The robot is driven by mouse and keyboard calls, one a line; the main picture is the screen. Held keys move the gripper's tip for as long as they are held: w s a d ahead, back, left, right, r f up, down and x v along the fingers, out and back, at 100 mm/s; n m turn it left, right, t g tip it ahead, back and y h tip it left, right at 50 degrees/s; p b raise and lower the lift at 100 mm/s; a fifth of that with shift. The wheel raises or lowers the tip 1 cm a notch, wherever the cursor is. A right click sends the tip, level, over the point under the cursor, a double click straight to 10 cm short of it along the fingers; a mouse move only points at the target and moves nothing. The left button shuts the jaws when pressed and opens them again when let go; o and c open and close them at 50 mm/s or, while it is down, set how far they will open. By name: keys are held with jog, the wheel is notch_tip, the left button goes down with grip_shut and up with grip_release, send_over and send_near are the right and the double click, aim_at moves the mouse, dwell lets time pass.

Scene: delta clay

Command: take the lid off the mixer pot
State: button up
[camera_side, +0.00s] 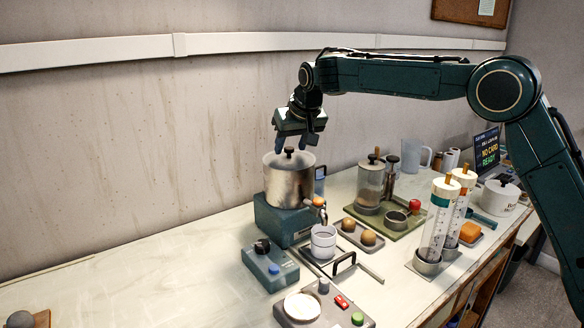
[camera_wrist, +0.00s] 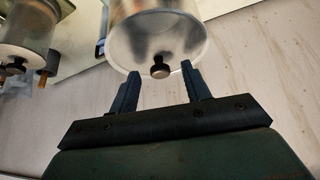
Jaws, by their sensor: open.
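The mixer pot (camera_side: 288,182) is a dull metal cylinder on a teal base (camera_side: 284,220). Its lid (camera_side: 277,161) is on top, with a dark knob (camera_side: 289,152) in the middle. My gripper (camera_side: 304,150) is open just above the lid, its fingers pointing down around the height of the knob. In the wrist view, the knob (camera_wrist: 160,68) lies ahead of and between the two open fingertips (camera_wrist: 160,72), near the rim of the pale lid (camera_wrist: 145,50). No contact between the fingers and the knob can be made out.
A small tap and a white cup (camera_side: 323,242) are at the pot's front right. A teal control box (camera_side: 270,265) stands in front. A clear jar (camera_side: 370,185) and tall clear cylinders (camera_side: 437,222) stand to the right. The table's left side is mostly clear.

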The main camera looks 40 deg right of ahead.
jog(key=shift+w+f, duration=0.4)
jog(key=shift+f, duration=0.2)
grip_shut()
